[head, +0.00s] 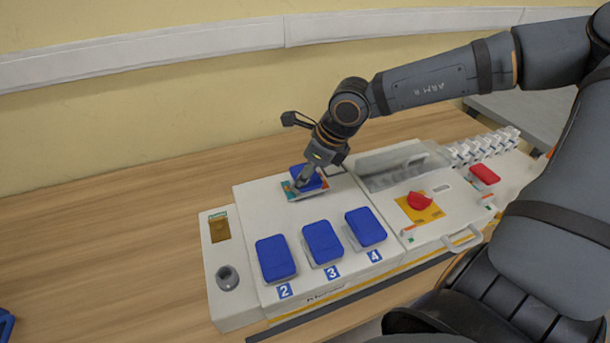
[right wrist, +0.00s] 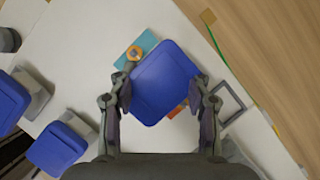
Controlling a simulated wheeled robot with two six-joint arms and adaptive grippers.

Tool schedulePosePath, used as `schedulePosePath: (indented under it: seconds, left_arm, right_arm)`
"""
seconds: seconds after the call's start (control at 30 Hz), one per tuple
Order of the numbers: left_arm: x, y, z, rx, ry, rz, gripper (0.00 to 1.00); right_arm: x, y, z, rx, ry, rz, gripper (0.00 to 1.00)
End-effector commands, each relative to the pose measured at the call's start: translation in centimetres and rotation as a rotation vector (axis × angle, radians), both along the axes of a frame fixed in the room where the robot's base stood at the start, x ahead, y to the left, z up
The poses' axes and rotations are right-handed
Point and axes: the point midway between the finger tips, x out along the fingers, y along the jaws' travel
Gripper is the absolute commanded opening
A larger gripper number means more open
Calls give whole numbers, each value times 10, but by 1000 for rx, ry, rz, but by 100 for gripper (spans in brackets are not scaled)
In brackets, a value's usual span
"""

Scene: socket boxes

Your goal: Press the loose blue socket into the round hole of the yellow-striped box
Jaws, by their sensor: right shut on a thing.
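The loose blue socket (head: 314,183) is at the back of the white box (head: 262,207) with a yellow stripe along its front. It also shows in the right wrist view (right wrist: 163,85), turned at an angle between my fingers. My right gripper (head: 305,179) points down and is shut on this socket. A teal and orange patch (right wrist: 135,50) with an orange ring shows partly under the socket. No round hole is visible, and I cannot tell whether the socket touches the box. My left gripper is not in view.
Several blue sockets (head: 322,242) sit along the box front, marked 2, 3 and 4. A grey knob (head: 227,278) is at the left. A second box with a red knob (head: 420,201) and a clear cover (head: 390,170) adjoins on the right. The table's left is mostly clear.

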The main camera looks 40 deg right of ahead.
Motion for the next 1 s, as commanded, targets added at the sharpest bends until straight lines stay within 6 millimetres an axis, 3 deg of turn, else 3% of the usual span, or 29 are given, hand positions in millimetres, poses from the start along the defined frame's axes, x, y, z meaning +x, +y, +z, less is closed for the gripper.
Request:
schedulePosePath:
  seconds: [0.17,0.2,0.37,0.73,1.0]
  left_arm:
    - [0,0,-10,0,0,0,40]
    - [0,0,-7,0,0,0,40]
    - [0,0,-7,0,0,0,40]
    - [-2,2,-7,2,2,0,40]
    - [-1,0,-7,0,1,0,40]
  right_arm:
    - [0,0,-8,0,-1,0,16]
    - [0,0,-6,0,-1,0,53]
    - [0,0,-5,0,-1,0,74]
    - [1,0,0,-1,-2,0,75]
    - [1,-1,55,-5,-5,-2,75]
